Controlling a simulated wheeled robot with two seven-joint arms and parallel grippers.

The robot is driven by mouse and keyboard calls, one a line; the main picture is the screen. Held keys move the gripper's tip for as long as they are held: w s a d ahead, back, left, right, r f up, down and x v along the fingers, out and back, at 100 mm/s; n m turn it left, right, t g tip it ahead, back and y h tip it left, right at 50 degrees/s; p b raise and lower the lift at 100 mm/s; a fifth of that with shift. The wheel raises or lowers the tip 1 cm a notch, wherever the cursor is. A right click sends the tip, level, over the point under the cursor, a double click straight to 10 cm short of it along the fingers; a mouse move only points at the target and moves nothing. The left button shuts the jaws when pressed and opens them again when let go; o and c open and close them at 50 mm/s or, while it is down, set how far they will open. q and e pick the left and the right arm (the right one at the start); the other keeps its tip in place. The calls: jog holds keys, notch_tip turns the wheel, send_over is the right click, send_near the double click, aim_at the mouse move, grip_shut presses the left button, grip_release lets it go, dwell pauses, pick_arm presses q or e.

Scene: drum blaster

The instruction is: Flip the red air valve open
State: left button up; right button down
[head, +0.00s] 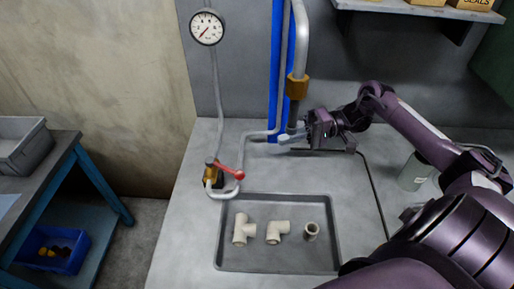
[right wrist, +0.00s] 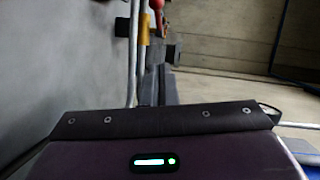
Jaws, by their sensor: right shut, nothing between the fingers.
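The red air valve is a red lever (head: 228,169) on a brass valve body (head: 211,176), at the left side of the grey bench in the head view. The lever slants down to the right and ends in a red knob. My right gripper (head: 284,139) is shut and empty, to the right of the lever and apart from it, with its fingers pointing left. In the right wrist view, a red part (right wrist: 157,6) and a brass-coloured part (right wrist: 144,27) show at the top edge, beyond the gripper. My left gripper is in neither view.
A pressure gauge (head: 207,27) stands on a grey pipe above the valve. A blue upright (head: 275,70) and pipes stand behind my right gripper. A tray (head: 280,264) with pale pipe fittings lies in front. A jar (head: 414,173) stands at right. Bench between gripper and lever looks mostly clear.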

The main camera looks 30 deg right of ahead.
jog(key=p, duration=0.2)
send_near(224, 168)
jog(key=w+a, duration=0.1)
jog(key=w, duration=0.3)
jog(key=shift+s+a+f+p, duration=0.3)
jog(key=shift+s+a+p, duration=0.25)
jog(key=shift+a, duration=0.3)
jog(key=shift+s+a+f+p, duration=0.25)
jog(key=shift+s+a+p, duration=0.1)
jog(key=shift+s+a, duration=0.4)
jog(key=shift+w+a, duration=0.1)
jog(key=shift+w, duration=0.05)
